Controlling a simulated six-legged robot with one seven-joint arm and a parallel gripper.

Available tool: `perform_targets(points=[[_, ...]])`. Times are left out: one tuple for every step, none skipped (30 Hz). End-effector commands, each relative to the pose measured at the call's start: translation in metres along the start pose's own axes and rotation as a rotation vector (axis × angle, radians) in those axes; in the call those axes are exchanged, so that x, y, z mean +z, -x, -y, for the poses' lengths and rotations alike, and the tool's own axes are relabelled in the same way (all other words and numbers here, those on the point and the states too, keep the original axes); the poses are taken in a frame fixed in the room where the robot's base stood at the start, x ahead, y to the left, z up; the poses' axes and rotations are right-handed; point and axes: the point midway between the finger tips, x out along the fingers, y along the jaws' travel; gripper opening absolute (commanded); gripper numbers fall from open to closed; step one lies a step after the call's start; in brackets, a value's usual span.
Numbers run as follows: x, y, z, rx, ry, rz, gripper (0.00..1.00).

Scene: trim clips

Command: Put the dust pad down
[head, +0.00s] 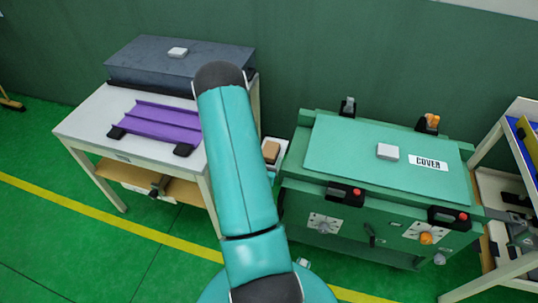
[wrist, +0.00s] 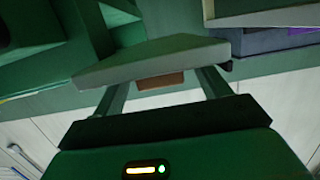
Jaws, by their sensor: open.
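A small brown block (head: 271,151), which looks like the dust pad, sits on a narrow white surface between the white table and the green machine. In the wrist view a brown piece (wrist: 160,79) shows between the two fingers of my gripper (wrist: 164,86). The fingers stand wide apart with gaps on both sides of the brown piece, so my gripper is open. A pale grey-green slab edge lies across the view just beyond the fingertips and partly covers the brown piece. In the head view my arm hides my gripper.
The white table (head: 84,128) carries a purple tray (head: 157,121) and a dark grey box (head: 135,61). The green machine (head: 345,150) has a flat lid labelled COVER with a white block (head: 388,152) on it. A shelf rack (head: 484,158) stands at the far right.

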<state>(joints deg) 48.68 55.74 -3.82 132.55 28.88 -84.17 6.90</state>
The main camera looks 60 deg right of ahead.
Motion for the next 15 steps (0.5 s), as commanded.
perform_targets(points=[[0.0, 0.012, 0.001, -0.003, 0.002, 0.001, 0.76], [0.0, 0.019, 0.001, -0.003, 0.002, 0.002, 0.76], [0.0, 0.028, 0.001, -0.003, 0.003, 0.002, 0.76], [0.0, 0.035, 0.001, -0.003, 0.003, 0.001, 0.76], [0.0, 0.041, 0.001, -0.003, 0.002, 0.001, 0.76], [0.0, 0.049, 0.001, -0.003, 0.002, 0.001, 0.76], [0.0, 0.054, 0.001, -0.002, 0.002, 0.0, 0.76], [0.0, 0.059, 0.0, -0.002, 0.003, 0.001, 0.76], [0.0, 0.065, 0.001, -0.002, 0.001, 0.001, 0.76], [0.0, 0.069, 0.0, -0.001, 0.001, 0.001, 0.76], [0.0, 0.072, 0.0, -0.001, 0.001, 0.0, 0.76], [0.0, 0.075, 0.0, -0.001, 0.001, -0.001, 0.76], [0.0, 0.077, 0.0, 0.0, 0.001, -0.001, 0.76], [0.0, 0.079, 0.0, 0.0, 0.001, -0.001, 0.76], [0.0, 0.08, 0.0, 0.001, 0.001, -0.001, 0.76]])
